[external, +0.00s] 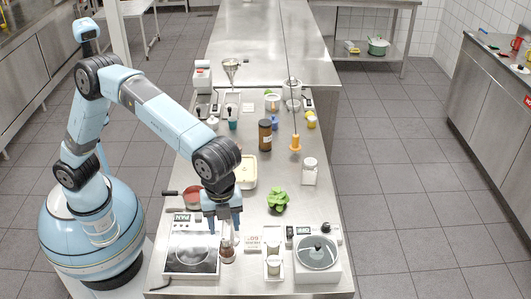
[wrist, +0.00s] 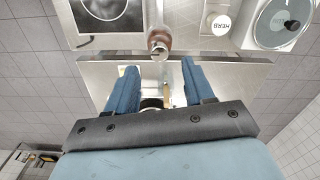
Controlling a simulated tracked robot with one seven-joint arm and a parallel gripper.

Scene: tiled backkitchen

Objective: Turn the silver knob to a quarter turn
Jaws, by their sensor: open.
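No silver knob can be made out for certain. A small brown bottle- or mill-like thing (external: 227,252) stands near the counter's front edge, right of the hob. In the wrist view it (wrist: 159,40) is reddish brown with a pale, shiny round end. My gripper (external: 223,228) points down just above and beside it in the external view, partly hiding its upper part. The fingers, seen in the wrist view (wrist: 157,66), are apart with nothing held. A small round dark-and-light thing (wrist: 152,103) shows between them, too unclear to name.
A black hob (external: 191,262) is to the left and a lidded pot appliance (external: 317,255) with a dark knob (external: 326,227) to the right. A HERB jar (wrist: 221,25), lettuce (external: 278,200) and a brown jar (external: 265,134) stand around. The front counter edge (wrist: 215,57) is close.

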